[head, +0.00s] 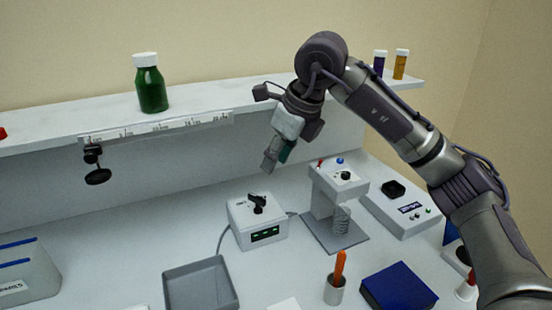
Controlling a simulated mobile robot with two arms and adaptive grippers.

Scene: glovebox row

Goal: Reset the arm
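My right arm comes in from the right edge, rises, and bends down at the wrist above the bench. Its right gripper (277,158) hangs in the air, pointing down, above and behind the white box with a black knob (257,222). A grey finger and a dark green part show at its tip. I cannot tell whether the fingers are apart or closed, or whether the green part belongs to the gripper. My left gripper is not in view.
A shelf (45,135) along the back holds a green bottle (151,88) and two small vials (400,66). On the bench are a device with a coil (340,178), a grey tray (200,284), a cup with an orange-handled tool (334,290), and a blue box (399,288).

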